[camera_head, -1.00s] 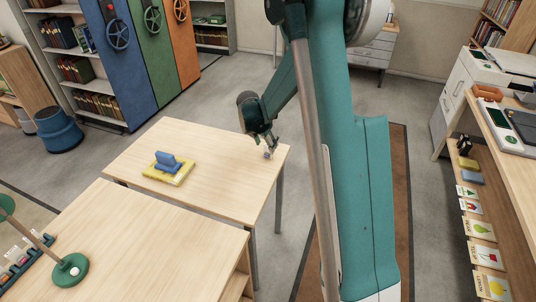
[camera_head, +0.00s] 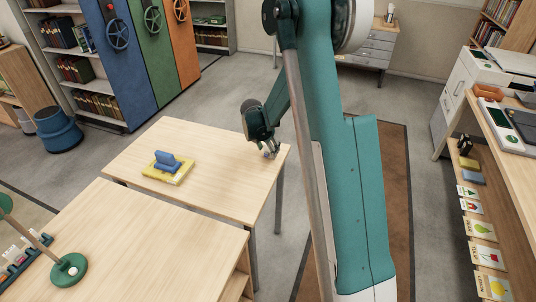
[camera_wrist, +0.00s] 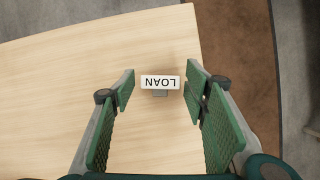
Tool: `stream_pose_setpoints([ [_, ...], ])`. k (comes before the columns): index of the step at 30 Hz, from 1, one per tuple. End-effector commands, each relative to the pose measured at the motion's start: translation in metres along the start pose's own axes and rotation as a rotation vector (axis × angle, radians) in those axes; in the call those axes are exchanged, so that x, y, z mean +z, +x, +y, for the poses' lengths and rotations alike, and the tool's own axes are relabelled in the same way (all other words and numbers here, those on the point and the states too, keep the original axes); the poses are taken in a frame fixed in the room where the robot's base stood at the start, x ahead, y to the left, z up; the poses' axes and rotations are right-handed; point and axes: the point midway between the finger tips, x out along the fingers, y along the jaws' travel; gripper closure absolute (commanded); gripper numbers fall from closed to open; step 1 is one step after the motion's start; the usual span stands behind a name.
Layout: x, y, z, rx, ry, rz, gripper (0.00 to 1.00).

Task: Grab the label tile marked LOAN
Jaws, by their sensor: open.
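The label tile marked LOAN (camera_wrist: 160,82) shows in the wrist view, white with dark letters that appear upside down. A small grey part sits at its lower edge. It is on the light wooden table (camera_wrist: 60,95), near the table's right edge. My gripper (camera_wrist: 160,88) is open, with one green padded finger on each side of the tile. I see gaps between the tile and both fingers. In the head view my gripper (camera_head: 270,153) is low over the far right corner of the table; the tile there is too small to make out clearly.
A yellow base with a blue block (camera_head: 167,168) sits on the same table, left of my gripper. A nearer wooden table (camera_head: 150,240) holds a green round stand (camera_head: 69,270). The table middle is clear. A side counter with shelf cards (camera_head: 482,230) stands at right.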

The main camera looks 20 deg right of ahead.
Motion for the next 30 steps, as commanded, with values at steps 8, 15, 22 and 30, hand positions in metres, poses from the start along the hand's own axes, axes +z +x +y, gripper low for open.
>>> stream_pose_setpoints([
  [8, 0.0002, 0.0126, 0.0002, 0.000, 0.000, 0.000, 0.55],
  [15, 0.0001, 0.0123, 0.0002, 0.000, 0.000, 0.000, 0.55],
  [22, 0.0000, 0.0122, 0.0002, 0.000, -0.001, 0.000, 0.55],
  [30, 0.0001, 0.0122, 0.0002, 0.000, -0.001, 0.000, 0.85],
])
